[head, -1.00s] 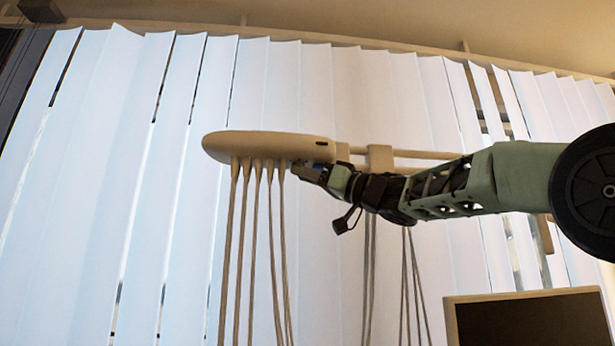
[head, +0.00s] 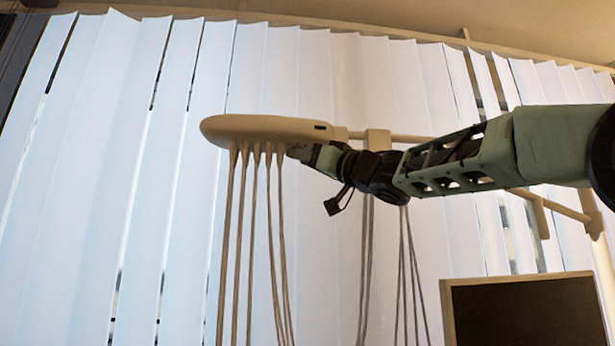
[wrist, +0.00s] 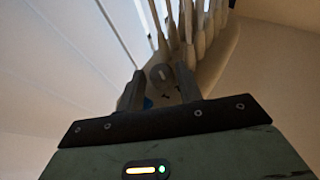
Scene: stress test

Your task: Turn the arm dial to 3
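A white, rounded arm unit (head: 262,128) hangs in front of the blinds in the head view, with several cables dropping from its underside. In the wrist view its pale body (wrist: 215,68) runs up to the right. A grey round dial (wrist: 161,77) with a lighter mark shows there, between and just beyond my fingertips. My gripper (wrist: 159,80) is open, one finger on each side of the dial; I cannot tell whether they touch it. In the head view my gripper (head: 302,153) is at the unit's lower right side, and the dial is hidden. The dial's numbers are not readable.
Several hanging cables (head: 236,240) are just left of my gripper. A rail (head: 408,138) runs right from the unit, behind my arm. A dark monitor (head: 525,312) stands at the lower right. Blinds (head: 120,180) fill the background.

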